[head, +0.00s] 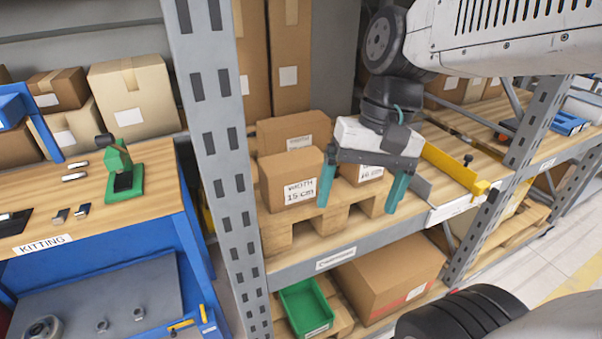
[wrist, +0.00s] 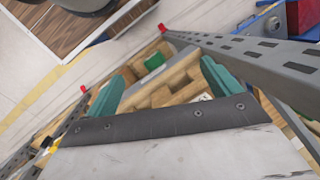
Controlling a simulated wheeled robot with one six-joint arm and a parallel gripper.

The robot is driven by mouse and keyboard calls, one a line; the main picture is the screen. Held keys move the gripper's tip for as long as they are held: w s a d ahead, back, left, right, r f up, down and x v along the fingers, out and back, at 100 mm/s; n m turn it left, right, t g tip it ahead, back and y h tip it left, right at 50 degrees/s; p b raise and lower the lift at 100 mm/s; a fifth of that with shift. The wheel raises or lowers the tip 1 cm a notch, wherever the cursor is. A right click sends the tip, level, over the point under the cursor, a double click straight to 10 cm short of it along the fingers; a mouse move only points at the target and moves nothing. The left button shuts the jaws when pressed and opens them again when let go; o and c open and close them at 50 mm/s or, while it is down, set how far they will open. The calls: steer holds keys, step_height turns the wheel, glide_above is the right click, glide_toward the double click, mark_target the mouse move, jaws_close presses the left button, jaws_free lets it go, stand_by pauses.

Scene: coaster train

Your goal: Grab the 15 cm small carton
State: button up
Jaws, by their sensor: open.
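The small carton labelled "WIDTH 15 cm" (head: 290,178) is a brown box on a wooden pallet on the middle shelf, just right of the grey upright. My gripper (head: 360,200) has its two teal fingers wide apart with nothing between them. It hangs in front of the pallet, to the right of the 15 cm carton; the left finger overlaps that carton's right edge in the picture. Contact cannot be told. In the wrist view my gripper (wrist: 163,78) points toward the pallet's wooden slats, and the 15 cm carton cannot be made out.
Another labelled carton (head: 366,174) stands behind my gripper, and a wider carton (head: 292,130) stands behind the 15 cm one. The grey perforated upright (head: 215,130) is close on the left. Below are a green bin (head: 305,306) and a large carton (head: 390,272). A yellow piece (head: 455,170) lies right.

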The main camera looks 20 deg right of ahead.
steer(key=w+m+g+y, duration=0.1)
steer(key=w+m+y, duration=0.4)
steer(key=w+m, duration=0.3)
steer(key=m+t+y, duration=0.2)
steer(key=m+y, duration=0.4)
glide_toward(296, 158)
steer(key=a, duration=0.3)
steer(key=x, duration=0.2)
steer(key=f+x, duration=0.1)
steer(key=x, duration=0.3)
steer(key=shift+f, duration=0.25)
steer(key=c, duration=1.8)
steer(key=shift+c, duration=0.2)
steer(key=shift+r, duration=0.15)
